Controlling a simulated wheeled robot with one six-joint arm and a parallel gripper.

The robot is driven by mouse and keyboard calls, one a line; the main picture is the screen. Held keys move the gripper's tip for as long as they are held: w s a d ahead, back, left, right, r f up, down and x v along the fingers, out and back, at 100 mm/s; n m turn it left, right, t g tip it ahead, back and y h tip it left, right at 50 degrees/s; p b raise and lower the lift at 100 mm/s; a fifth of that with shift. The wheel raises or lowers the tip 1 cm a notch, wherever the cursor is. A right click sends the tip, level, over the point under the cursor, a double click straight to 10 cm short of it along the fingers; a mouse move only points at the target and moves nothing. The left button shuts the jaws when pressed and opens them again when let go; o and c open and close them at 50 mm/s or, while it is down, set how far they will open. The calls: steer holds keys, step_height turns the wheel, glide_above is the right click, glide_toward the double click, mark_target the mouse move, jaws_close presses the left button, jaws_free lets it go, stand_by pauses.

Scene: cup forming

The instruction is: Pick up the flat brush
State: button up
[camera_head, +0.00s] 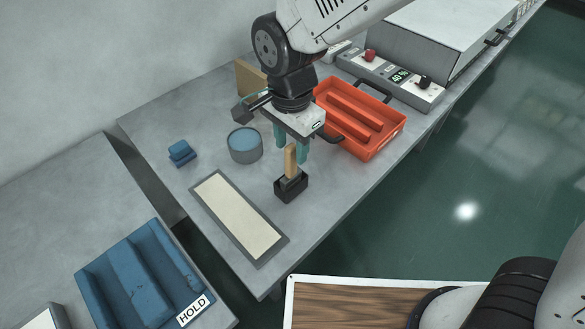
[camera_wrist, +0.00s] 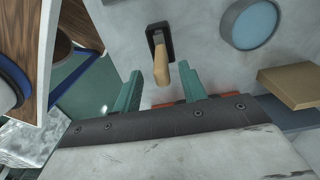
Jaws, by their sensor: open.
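The flat brush (camera_head: 291,160) stands upright in a small black holder (camera_head: 290,189) on the grey table, with its wooden handle up. In the wrist view the brush handle (camera_wrist: 161,66) points toward my gripper, and the black holder (camera_wrist: 151,34) is behind it. My gripper (camera_head: 291,152) is above and just behind the brush in the head view, with its teal fingers pointing down. In the wrist view the open fingers (camera_wrist: 158,86) lie either side of the handle's line, with clear gaps. I cannot tell whether the handle's tip is between them. The bristles are hidden in the holder.
A grey cup with blue content (camera_head: 245,145) stands left of the holder. A cream panel (camera_head: 238,216) lies in front, an orange tray (camera_head: 361,117) sits to the right, and a blue block (camera_head: 181,153) is at left. A blue HOLD bin (camera_head: 142,277) is on the nearer table.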

mark_target(291, 158)
step_height(291, 158, down, 5)
steer(key=shift+w+r, duration=0.15)
steer(key=shift+r, duration=0.05)
jaws_close()
